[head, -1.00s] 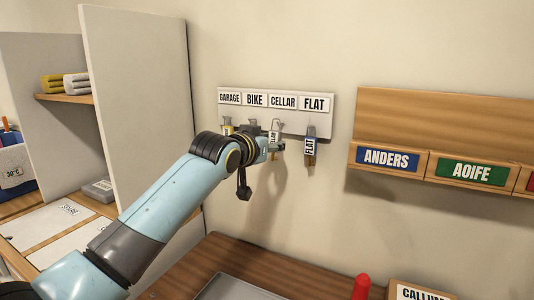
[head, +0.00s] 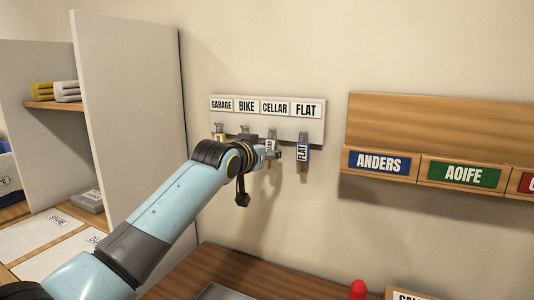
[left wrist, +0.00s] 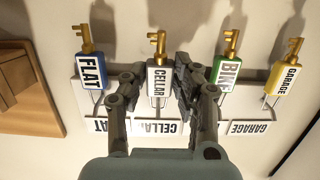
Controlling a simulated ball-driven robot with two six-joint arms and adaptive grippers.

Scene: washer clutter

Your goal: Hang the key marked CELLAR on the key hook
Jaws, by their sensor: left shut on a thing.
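The CELLAR key, a gold key with a white tag (left wrist: 157,78), is between the fingers of my left gripper (left wrist: 158,90), which is shut on the tag. In the head view the CELLAR key (head: 271,141) is just below the CELLAR label (head: 274,107) on the white hook board (head: 316,130). I cannot tell whether its ring is around the hook. My left gripper (head: 272,155) is in front of the board there, its arm hiding part of the lower edge. My right gripper is not in view.
The blue FLAT key (left wrist: 90,70), green BIKE key (left wrist: 228,72) and yellow GARAGE key (left wrist: 283,80) are at the board beside the gripper. A wooden name rack (head: 430,120) is on the wall at right. A tall white panel (head: 130,90) stands at left.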

